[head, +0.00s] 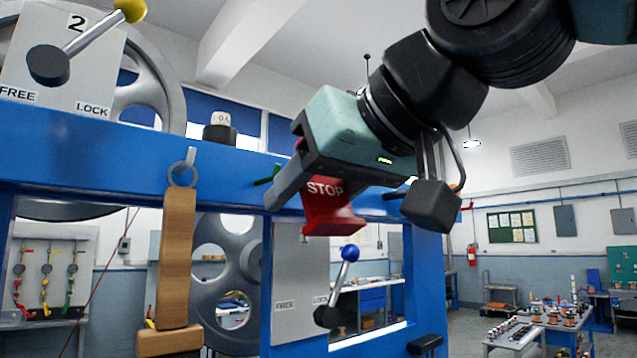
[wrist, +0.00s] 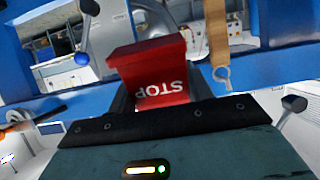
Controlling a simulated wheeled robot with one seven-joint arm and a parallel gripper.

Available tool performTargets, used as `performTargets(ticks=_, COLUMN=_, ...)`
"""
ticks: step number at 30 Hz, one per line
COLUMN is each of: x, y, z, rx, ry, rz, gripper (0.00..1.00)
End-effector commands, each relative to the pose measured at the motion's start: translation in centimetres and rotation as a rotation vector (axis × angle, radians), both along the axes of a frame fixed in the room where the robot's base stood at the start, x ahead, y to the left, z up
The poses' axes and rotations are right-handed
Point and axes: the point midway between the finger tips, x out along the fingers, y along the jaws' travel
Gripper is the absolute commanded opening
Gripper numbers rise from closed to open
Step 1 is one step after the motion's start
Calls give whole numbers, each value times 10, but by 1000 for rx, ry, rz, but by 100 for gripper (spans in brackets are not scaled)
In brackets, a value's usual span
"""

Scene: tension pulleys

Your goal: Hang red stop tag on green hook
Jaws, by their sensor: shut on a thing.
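The red stop tag (head: 328,210) has a white STOP label and a block-like lower end. My gripper (head: 290,180) is shut on it and holds it in front of the blue beam. In the wrist view, the tag (wrist: 150,75) sits between the fingers of my gripper (wrist: 158,95), with its lettering upside down. A small part of the green hook (head: 268,174) shows on the beam just left of my gripper in the head view. The rest of the hook is hidden behind the gripper, and I cannot tell the gap between tag and hook.
A brown strap (head: 176,255) hangs by a metal ring from a pale hook on the blue beam (head: 90,155), left of my gripper. A blue-knobbed lever (head: 340,275) juts out below the tag. A yellow-knobbed lever (head: 90,40) stands upper left. The room at right is open.

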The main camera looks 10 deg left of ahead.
Motion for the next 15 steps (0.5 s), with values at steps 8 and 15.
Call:
performTargets(ticks=8, x=11, y=13, z=-1, rx=-1, ry=1, rz=0, gripper=28)
performTargets(ticks=15, x=20, y=23, z=-2, rx=0, ry=2, rz=1, gripper=28)
